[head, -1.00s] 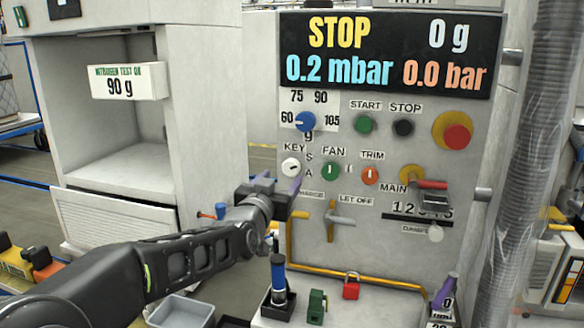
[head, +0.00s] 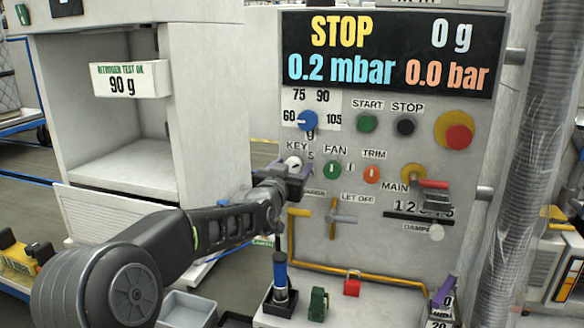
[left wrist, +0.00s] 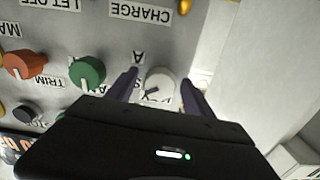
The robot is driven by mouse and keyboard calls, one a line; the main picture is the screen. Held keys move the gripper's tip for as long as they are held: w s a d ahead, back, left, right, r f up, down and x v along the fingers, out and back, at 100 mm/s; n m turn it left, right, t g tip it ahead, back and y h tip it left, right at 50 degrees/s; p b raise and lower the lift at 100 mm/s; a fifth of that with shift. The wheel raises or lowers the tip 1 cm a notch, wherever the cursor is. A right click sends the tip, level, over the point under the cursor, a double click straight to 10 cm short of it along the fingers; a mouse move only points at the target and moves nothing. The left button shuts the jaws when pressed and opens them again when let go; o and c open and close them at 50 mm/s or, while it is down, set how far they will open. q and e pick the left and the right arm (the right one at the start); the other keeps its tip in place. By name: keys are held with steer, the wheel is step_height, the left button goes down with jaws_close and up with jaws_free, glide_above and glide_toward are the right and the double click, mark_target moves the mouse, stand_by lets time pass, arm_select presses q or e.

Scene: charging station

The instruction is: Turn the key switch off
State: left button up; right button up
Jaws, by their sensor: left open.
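The key switch (head: 292,163) is a round white knob with a dark mark, under the KEY label on the grey panel (head: 400,275). It also shows in the left wrist view (left wrist: 160,84), between my two fingers. My left gripper (head: 296,172) is at the panel just below the knob, partly covering it in the head view. In the left wrist view my left gripper (left wrist: 163,88) is open, with one purple finger on each side of the knob. I cannot tell whether the fingers touch it.
The green FAN knob (head: 333,169) sits close to the right of the key switch, and the orange TRIM knob (head: 371,174) beyond it. A blue dial (head: 307,120) is above. A yellow pipe (head: 345,272) and a red padlock (head: 352,284) are lower down.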

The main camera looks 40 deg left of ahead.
arm_select(q)
steer(key=shift+c, duration=0.4)
jaws_close()
